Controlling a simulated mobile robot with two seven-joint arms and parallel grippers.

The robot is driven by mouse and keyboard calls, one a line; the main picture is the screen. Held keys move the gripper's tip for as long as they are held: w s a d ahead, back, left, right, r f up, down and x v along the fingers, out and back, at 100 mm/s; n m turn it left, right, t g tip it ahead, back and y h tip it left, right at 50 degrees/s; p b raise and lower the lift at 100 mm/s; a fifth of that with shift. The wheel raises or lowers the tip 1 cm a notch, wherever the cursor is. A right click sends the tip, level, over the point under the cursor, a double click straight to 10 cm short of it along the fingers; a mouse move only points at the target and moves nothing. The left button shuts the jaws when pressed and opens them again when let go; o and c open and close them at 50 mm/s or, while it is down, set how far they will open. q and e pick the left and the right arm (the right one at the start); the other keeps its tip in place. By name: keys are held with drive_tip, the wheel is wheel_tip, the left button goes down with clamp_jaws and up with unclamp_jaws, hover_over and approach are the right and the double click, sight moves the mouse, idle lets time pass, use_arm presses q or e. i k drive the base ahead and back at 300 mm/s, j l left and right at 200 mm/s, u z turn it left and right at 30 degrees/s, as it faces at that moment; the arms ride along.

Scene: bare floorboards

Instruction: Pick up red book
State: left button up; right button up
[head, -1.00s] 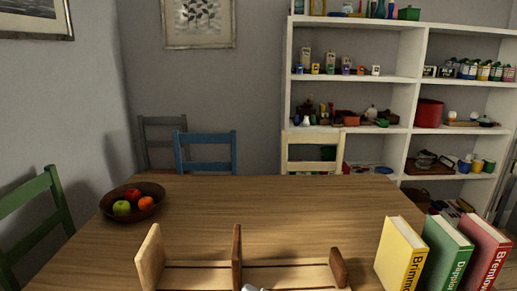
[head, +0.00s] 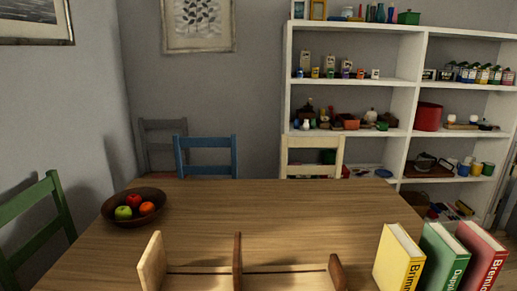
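The red book (head: 482,257) stands upright at the right end of the table, with white lettering on its spine. Its lower part is cut off by the bottom edge of the head view. A green book (head: 444,258) stands just left of it, and a yellow book (head: 399,260) stands left of the green one. Neither of my grippers shows in the head view.
A wooden rack with upright dividers (head: 152,264) stands at the table's near edge, left of the books. A dark fruit bowl (head: 118,216) sits at the left. The middle of the wooden table (head: 275,210) is clear. Chairs stand around it, with white shelves (head: 350,135) behind.

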sight(489, 256)
drive_tip(key=z, duration=1.45)
drive_tip(key=u, duration=0.6)
drive_tip(key=i+l+u, duration=0.1)
drive_tip(key=l+u, duration=0.55)
drive_tip(key=u, duration=0.15)
drive_tip(key=l+u, duration=0.4)
drive_tip(key=l, duration=0.35)
drive_tip(key=l+u, duration=0.1)
drive_tip(key=l, duration=0.45)
drive_tip(key=k+l+u, duration=0.1)
drive_tip(key=l, duration=0.4)
drive_tip(key=k+l+u, duration=0.1)
drive_tip(key=l, duration=0.4)
